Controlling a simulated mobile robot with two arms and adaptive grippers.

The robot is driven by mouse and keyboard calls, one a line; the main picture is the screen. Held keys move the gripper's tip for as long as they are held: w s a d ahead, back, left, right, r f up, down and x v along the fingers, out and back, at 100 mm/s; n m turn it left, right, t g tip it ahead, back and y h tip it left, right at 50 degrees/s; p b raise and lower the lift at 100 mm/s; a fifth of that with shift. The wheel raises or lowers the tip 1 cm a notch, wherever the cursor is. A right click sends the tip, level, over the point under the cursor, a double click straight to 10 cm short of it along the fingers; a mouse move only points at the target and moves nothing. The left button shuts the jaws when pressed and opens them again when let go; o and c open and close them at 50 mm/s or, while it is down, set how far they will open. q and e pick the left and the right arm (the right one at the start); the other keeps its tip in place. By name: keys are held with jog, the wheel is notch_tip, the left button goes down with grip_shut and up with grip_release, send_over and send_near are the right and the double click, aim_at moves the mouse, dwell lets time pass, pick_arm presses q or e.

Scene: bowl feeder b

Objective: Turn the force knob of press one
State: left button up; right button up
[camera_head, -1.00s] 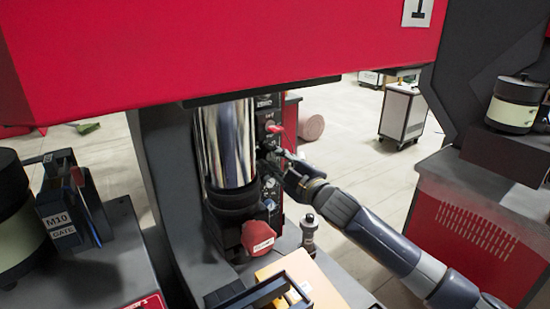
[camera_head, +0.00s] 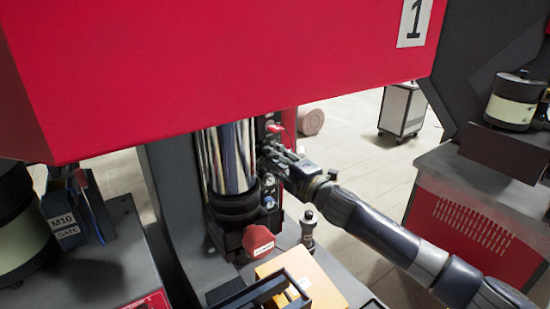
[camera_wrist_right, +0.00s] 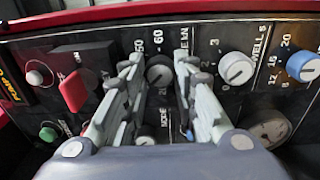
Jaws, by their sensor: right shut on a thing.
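Press one is the red and dark grey machine whose red head (camera_head: 230,70) carries a "1" label and fills the top of the head view. Its control panel (camera_wrist_right: 215,55) faces my right wrist camera. The dark force knob (camera_wrist_right: 159,72), on a scale with kN lettering, shows between the fingers of my right gripper (camera_wrist_right: 158,85). The fingers are shut on it from both sides. In the head view my right gripper (camera_head: 272,157) reaches the panel from the right, beside the chrome column, and the knob is hidden there. My left gripper is not in view.
On the panel, a white-marked dwell knob (camera_wrist_right: 236,68) and a blue knob (camera_wrist_right: 303,66) sit to the right. A red switch (camera_wrist_right: 74,90) sits left. A red knob (camera_head: 258,241) sits below the column. Open floor lies behind my right arm.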

jog(key=shift+f, duration=0.1)
jog(key=o, duration=1)
jog(key=shift+o, duration=0.2)
jog(key=v, duration=1.2)
